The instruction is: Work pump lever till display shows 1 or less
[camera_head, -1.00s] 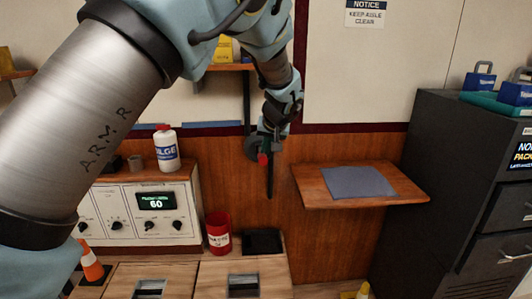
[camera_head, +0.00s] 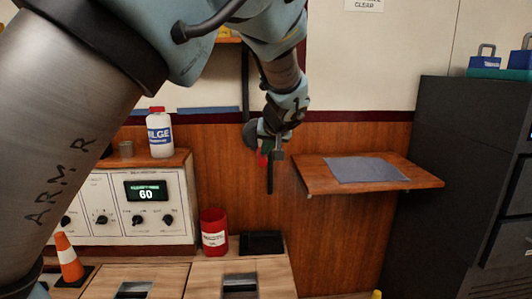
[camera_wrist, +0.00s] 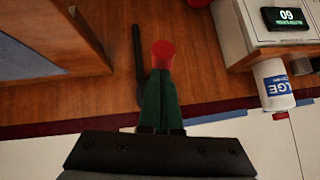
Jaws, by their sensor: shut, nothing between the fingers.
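The pump lever appears to be the dark bar (camera_head: 270,178) hanging down in front of the wooden wall panel. It also shows in the wrist view (camera_wrist: 137,60), just left of the fingers. My gripper (camera_head: 263,158) is shut and empty, near the upper part of the bar. In the wrist view its green fingers (camera_wrist: 163,55) lie together, with red at their far end. I cannot tell whether they touch the bar. The bar's upper end is partly hidden by my wrist in the head view.
A wooden wall shelf with a grey mat (camera_head: 365,170) juts out right of the bar. A white bottle (camera_head: 159,135) stands on the panel housing. A red can (camera_head: 214,232) and black tray (camera_head: 262,243) sit below. A dark cabinet (camera_head: 455,190) stands at right.

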